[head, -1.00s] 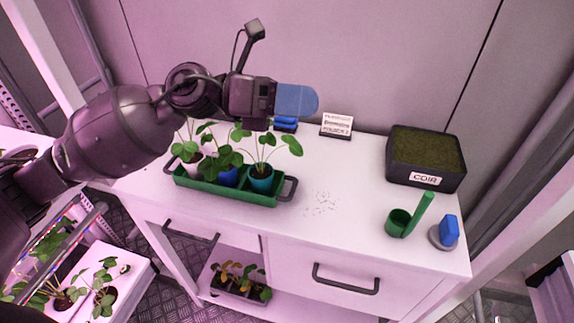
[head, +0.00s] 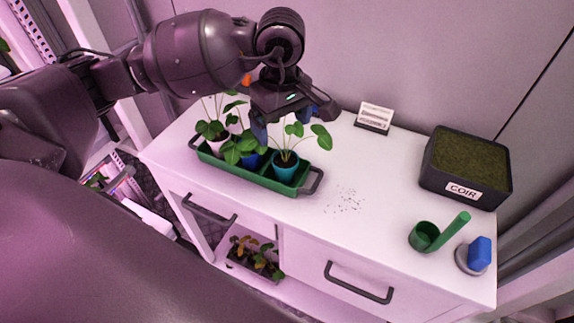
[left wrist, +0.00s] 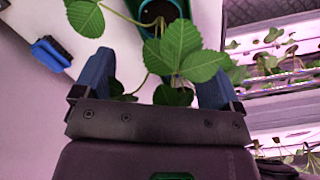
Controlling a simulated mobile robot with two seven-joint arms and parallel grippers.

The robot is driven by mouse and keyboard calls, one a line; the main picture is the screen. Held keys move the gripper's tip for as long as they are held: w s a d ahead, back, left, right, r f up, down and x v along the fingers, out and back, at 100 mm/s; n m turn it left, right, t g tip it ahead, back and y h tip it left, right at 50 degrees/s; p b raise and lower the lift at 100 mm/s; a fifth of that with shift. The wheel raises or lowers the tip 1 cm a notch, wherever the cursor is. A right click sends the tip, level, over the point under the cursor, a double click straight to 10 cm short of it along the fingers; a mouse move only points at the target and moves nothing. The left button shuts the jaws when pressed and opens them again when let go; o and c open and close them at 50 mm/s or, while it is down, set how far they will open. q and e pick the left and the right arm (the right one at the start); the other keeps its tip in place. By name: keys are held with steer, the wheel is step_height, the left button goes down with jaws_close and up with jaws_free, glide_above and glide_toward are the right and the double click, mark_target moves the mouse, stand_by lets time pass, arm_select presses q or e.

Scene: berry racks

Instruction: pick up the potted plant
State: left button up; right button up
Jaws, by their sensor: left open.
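A green tray (head: 228,172) on the white bench holds potted plants in a row. The right plant stands upright in a teal pot (head: 286,170); the middle one is in a blue pot (head: 251,163), and the left one in a pale pot (head: 217,144). My left gripper (head: 292,124) is open, pointing down over the right half of the tray, its fingers among the upper leaves. In the left wrist view, leaves (left wrist: 180,48) lie between the open fingers, and a teal pot (left wrist: 163,12) sits beyond the fingertips. My right gripper is not in view.
A coir box (head: 468,165), a green scoop (head: 425,236), a blue-handled tool (head: 479,252) and a small sign (head: 374,117) stand on the right. Crumbs lie on the bench beside the tray. Another plant tray (head: 254,262) is on the shelf below.

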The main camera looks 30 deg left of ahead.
mark_target(285, 158)
arm_select(q)
step_height(285, 158, down, 5)
steer(key=shift+d+r, duration=0.1)
steer(key=shift+s+d+f, duration=0.1)
steer(key=shift+d+f, duration=0.05)
steer(key=shift+f, duration=1.2)
steer(key=shift+d+f, duration=0.15)
steer(key=shift+f, duration=1.15)
steer(key=c, duration=1.1)
steer(key=shift+o, duration=0.2)
steer(key=shift+r, duration=0.15)
